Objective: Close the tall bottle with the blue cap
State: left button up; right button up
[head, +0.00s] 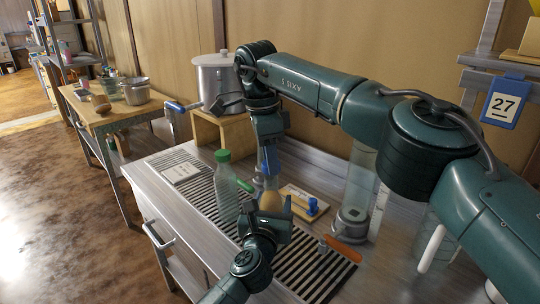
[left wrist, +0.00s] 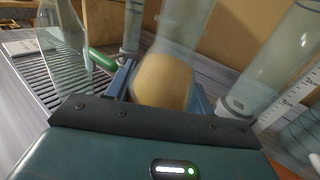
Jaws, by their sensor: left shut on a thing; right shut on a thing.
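The tall bottle (left wrist: 165,80) is clear glass with tan contents in its lower part. It stands between the blue fingers of my left gripper (left wrist: 163,92), which is shut on it in the left wrist view. In the head view the bottle's tan part (head: 270,201) shows just above my left gripper (head: 268,224). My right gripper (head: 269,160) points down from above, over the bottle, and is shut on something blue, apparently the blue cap. Blue fingers and cap blend there. The bottle's mouth is hidden, so I cannot tell whether cap and bottle touch.
A clear bottle with a green cap (head: 224,187) stands close left on the slatted drain. A clear cylinder (head: 360,180) stands to the right. A board with a blue knob (head: 312,206) and an orange-handled tool (head: 345,252) lie nearby. A steel pot (head: 217,80) stands behind on a wooden stand.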

jog(key=shift+f, duration=0.15)
jog(key=shift+f, duration=0.75)
jog(key=shift+f, duration=0.6)
jog(key=m, duration=0.6)
jog(key=m+g, duration=0.1)
jog(key=m, duration=0.1)
jog(key=shift+s+f, duration=0.1)
jog(key=shift+f, duration=0.15)
jog(key=shift+r+m, duration=0.2)
jog(key=shift+m, duration=0.6)
jog(key=o, duration=0.9)
